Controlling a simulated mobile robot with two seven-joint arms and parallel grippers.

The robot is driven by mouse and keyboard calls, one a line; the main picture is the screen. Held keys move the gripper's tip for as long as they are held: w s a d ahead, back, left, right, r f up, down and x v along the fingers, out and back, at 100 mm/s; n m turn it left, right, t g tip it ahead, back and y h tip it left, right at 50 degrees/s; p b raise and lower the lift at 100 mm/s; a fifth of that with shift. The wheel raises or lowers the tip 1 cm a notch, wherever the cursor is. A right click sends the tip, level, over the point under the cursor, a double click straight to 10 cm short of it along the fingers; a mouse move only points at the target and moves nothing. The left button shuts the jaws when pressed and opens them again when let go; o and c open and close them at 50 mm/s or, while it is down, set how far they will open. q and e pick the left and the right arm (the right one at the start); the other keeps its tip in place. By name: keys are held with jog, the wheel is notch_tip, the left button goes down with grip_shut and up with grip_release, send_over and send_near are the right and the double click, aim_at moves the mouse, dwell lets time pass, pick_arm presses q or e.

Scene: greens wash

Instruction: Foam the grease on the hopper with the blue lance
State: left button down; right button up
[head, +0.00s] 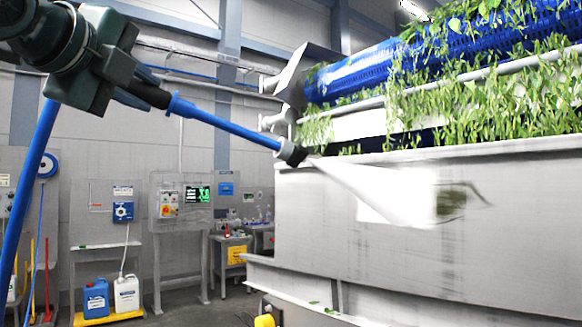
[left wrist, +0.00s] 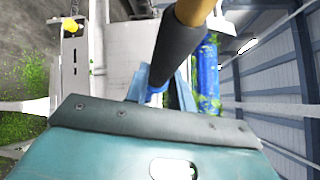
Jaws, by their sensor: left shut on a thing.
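The blue lance (head: 222,121) crosses the head view from upper left, its black nozzle pointing right. My left gripper (head: 140,90) is shut on the lance's dark grip, and a blue hose hangs below it at the left. A white spray fans from the nozzle onto the grey steel hopper (head: 330,245). A dark greenish grease patch (head: 452,203) shows on the hopper wall at the right end of the spray, beside a bright white area. In the left wrist view the lance's dark sleeve (left wrist: 172,55) runs up from the teal gripper body. My right gripper is not in view.
A blue drum or belt (head: 350,75) with green leaves stands above the hopper. Blue and white jugs (head: 96,299) stand in a yellow tray at lower left.

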pick_arm(q)
jog(key=s+d+b, duration=0.2)
jog(key=s+d, duration=0.7)
jog(key=s, duration=0.5)
jog(key=shift+d+f, duration=0.2)
jog(key=shift+f, duration=0.05)
dwell(1.8)
jog(key=shift+w, duration=0.1)
dwell(0.5)
jog(key=c, duration=1.7)
grip_release()
jog(key=shift+c, duration=1.1)
